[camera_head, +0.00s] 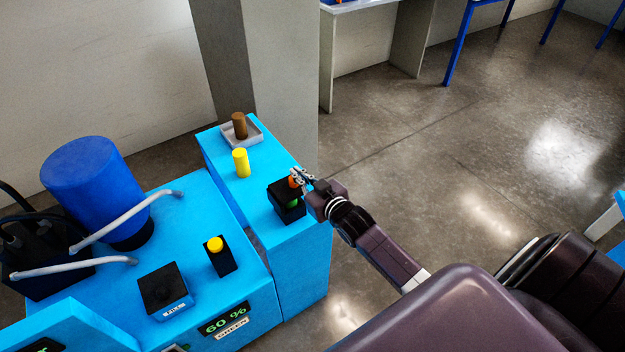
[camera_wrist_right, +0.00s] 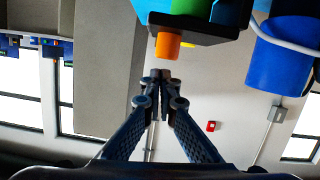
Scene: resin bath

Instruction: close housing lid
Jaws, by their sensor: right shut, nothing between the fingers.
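The black housing (camera_head: 291,213) stands on the blue bench top near its right edge. A green part (camera_head: 292,203) shows at it, below a dark lid-like piece (camera_head: 283,189). An orange knob (camera_head: 293,182) is at the top. In the right wrist view, the orange knob (camera_wrist_right: 168,46) projects from a black plate (camera_wrist_right: 200,28), with the green part (camera_wrist_right: 192,6) on the plate's other side. My right gripper (camera_head: 298,178) is shut and empty, close beside the knob; in the wrist view its fingertips (camera_wrist_right: 160,75) appear apart from it. My left gripper is not in view.
On the same blue bench stand a yellow cylinder (camera_head: 241,163) and a brown cylinder (camera_head: 239,126) in a grey tray (camera_head: 255,140). A larger blue console (camera_head: 210,285) with a blue drum (camera_head: 95,185) and grey pipes is at the left. The floor at the right is open.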

